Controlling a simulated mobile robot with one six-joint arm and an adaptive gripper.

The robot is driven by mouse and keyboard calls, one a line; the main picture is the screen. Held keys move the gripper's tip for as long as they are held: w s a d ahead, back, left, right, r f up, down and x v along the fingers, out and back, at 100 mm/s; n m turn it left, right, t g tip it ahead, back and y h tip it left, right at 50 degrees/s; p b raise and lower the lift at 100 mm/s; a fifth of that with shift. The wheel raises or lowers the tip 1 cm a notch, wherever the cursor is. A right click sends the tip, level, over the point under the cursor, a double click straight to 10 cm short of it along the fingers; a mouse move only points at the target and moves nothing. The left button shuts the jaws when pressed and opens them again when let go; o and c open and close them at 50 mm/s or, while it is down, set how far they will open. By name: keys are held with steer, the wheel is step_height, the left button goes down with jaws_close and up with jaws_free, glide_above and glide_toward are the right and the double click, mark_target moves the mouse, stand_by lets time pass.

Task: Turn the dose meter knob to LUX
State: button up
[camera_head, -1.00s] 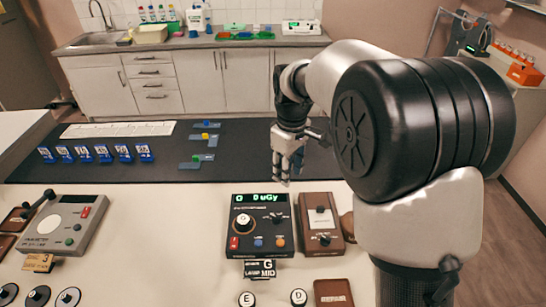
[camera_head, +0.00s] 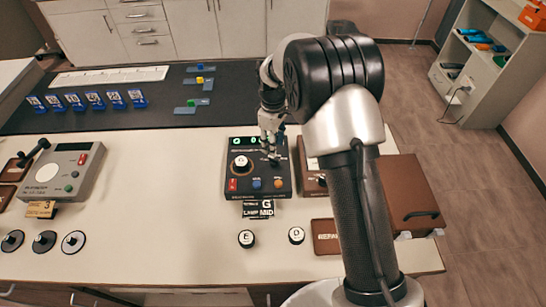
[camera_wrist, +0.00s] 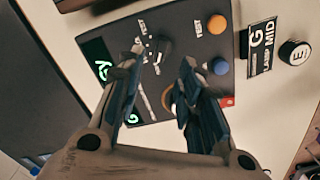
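The dose meter (camera_head: 232,158) is a dark box on the white counter with a green lit display, a large white-capped round knob (camera_head: 241,162), a red switch, and blue and orange buttons. In the wrist view its panel (camera_wrist: 200,50) fills the middle. A small black knob (camera_wrist: 159,47) with white print beside it shows just beyond my fingertips. My gripper (camera_head: 269,150) is over the right part of the panel. In the wrist view my gripper (camera_wrist: 160,70) is open with nothing held between its fingers. The right finger partly hides the large knob. The print is too blurred to read.
A brown box (camera_head: 308,180) stands close to the meter's right, partly behind my arm. A "G LAMP MID" sign (camera_head: 258,209) and round knobs E (camera_head: 247,238) and D (camera_head: 296,235) are in front. A grey device (camera_head: 68,170) is at left. The counter between is clear.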

mark_target(273, 158)
step_height(273, 158, down, 6)
steer(key=shift+f+b, duration=0.25)
steer(key=shift+b, duration=0.35)
jaws_close()
